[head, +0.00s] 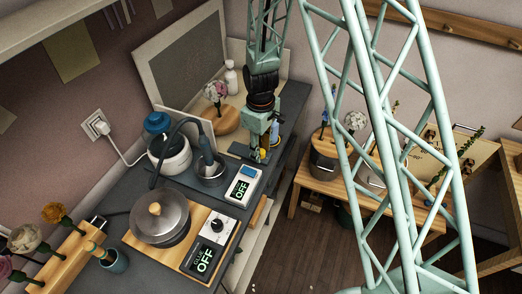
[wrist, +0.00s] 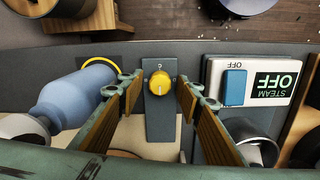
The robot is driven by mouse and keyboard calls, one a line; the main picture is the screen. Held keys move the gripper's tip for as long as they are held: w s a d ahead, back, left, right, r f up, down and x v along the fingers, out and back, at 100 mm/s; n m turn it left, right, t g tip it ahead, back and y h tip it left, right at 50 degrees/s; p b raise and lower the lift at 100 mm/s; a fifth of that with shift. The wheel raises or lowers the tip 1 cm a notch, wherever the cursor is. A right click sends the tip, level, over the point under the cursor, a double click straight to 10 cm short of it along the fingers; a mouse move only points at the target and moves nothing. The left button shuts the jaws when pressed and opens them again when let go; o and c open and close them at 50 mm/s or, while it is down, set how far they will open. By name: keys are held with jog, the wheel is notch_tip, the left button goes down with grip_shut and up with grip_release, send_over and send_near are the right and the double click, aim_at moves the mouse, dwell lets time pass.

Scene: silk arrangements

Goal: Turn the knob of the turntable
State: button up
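A yellow knob (wrist: 160,83) sits on a dark grey panel (wrist: 161,125) in the middle of the wrist view, with a small mark printed above it. My gripper (wrist: 159,95) is open, with one wood-padded finger on each side of the knob. Gaps show between the knob and both fingers, so they do not appear to touch it. In the head view my gripper (head: 260,152) points down at the back of the grey bench, with a bit of yellow beside its tip. The turntable's plate cannot be made out clearly.
Right of the gripper stands a white steam box (wrist: 248,80) reading OFF.

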jog(key=c, duration=0.9)
jog(key=shift+m+b, duration=0.3)
jog(key=shift+b, duration=0.05)
